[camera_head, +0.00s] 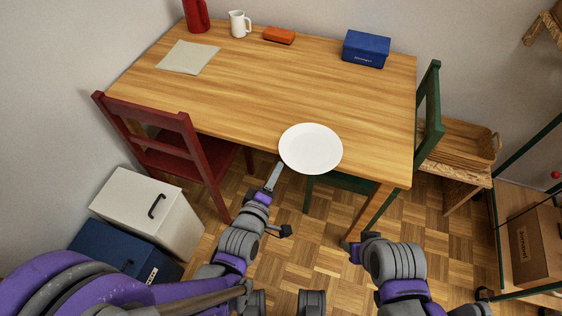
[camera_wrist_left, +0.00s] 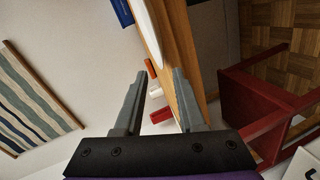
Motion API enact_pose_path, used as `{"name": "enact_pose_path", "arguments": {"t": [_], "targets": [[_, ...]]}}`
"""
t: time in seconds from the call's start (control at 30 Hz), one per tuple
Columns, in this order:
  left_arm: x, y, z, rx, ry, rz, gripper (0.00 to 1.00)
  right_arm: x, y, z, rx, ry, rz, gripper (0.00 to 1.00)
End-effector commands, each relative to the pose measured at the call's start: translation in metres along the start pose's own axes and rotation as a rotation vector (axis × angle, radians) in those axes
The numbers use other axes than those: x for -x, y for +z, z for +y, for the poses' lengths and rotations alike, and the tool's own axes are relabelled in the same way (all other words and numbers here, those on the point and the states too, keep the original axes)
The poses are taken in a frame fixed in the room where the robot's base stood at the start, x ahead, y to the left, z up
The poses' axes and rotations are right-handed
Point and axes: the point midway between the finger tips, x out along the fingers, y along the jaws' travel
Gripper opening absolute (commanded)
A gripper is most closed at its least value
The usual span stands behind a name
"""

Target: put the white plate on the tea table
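The white plate (camera_head: 311,148) lies flat at the front edge of the wooden table (camera_head: 270,85), its near rim reaching past the edge. Part of it shows at the top of the left wrist view (camera_wrist_left: 143,30). My left gripper (camera_head: 275,176) is at the plate's near left side. In the wrist view its two fingers (camera_wrist_left: 157,88) are apart with nothing between them, short of the plate. My right gripper (camera_head: 350,250) is low at the right, mostly hidden by its own wrist, and its fingers do not show. No separate table clearly recognisable as a tea table shows.
A red chair (camera_head: 170,140) and a green chair (camera_head: 431,105) stand at the table. A red jug (camera_head: 197,15), white pitcher (camera_head: 239,24), orange block (camera_head: 279,35), blue box (camera_head: 366,49) and cloth (camera_head: 188,57) are at the back.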

Motion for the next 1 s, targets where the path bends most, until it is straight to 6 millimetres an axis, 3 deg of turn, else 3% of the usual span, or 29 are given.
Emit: {"name": "enact_pose_path", "arguments": {"t": [0.1,0.23,0.63,0.83,1.0], "targets": [[0.025,0.000,0.001,0.002,0.000,0.000,0.39,0.003,-0.001,0.000,0.000,0.000,0.001,0.50],[0.042,0.000,0.000,0.001,0.000,0.000,0.39,0.005,-0.002,0.000,0.000,0.000,0.002,0.50],[0.053,-0.004,-0.004,-0.043,-0.034,-0.002,0.39,0.005,-0.002,0.000,0.000,0.000,0.002,0.50],[0.072,-0.032,-0.034,-0.366,-0.287,-0.067,0.39,0.005,-0.002,0.000,0.000,0.000,0.002,0.50],[0.123,-0.058,-0.063,-0.701,-0.558,-0.246,0.39,0.005,-0.002,0.000,0.000,0.000,0.002,0.50]]}}
